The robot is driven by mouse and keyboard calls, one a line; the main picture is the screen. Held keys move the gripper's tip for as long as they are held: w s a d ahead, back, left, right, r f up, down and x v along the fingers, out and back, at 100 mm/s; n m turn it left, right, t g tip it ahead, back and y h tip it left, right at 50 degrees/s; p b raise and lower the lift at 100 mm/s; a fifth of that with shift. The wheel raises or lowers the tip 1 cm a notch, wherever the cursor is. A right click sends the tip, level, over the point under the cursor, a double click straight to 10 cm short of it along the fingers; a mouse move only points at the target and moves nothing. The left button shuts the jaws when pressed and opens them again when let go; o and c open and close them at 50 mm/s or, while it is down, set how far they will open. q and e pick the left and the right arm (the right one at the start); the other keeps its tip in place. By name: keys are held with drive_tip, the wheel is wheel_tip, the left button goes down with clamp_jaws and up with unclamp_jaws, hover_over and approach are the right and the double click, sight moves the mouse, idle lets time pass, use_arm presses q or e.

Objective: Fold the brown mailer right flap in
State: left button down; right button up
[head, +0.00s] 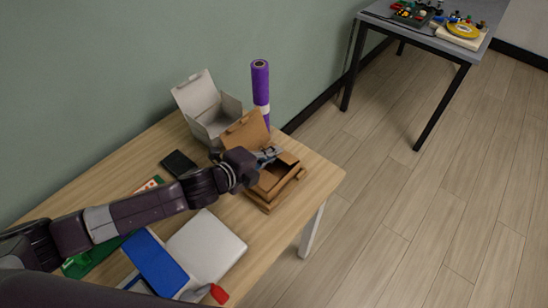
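The brown mailer (266,207) is a small cardboard box near the right end of the wooden table. Its lid (248,128) stands raised at the back, and the inside is partly visible. A flap (289,159) shows at its right side, apparently tilted; its exact angle is too small to tell. My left gripper (271,155) is over the mailer, between the lid and the box opening. Its fingertips are close to the box's back edge; I cannot tell whether they touch it. The gripper and wrist hide the mailer's left side. My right gripper is not in view.
An open white box (215,122) and an upright purple roll (261,84) stand behind the mailer. A dark flat item (179,163) lies left of it. A white box (207,246), a blue item (155,262) and a red-tipped item (219,293) lie in front. A grey table (400,27) stands farther off.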

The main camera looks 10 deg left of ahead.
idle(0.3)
use_arm(q)
drive_tip(key=c, duration=2.2)
unclamp_jaws()
drive_tip(key=shift+c, duration=0.2)
drive_tip(key=shift+s, duration=0.1)
drive_tip(key=v, duration=1.2)
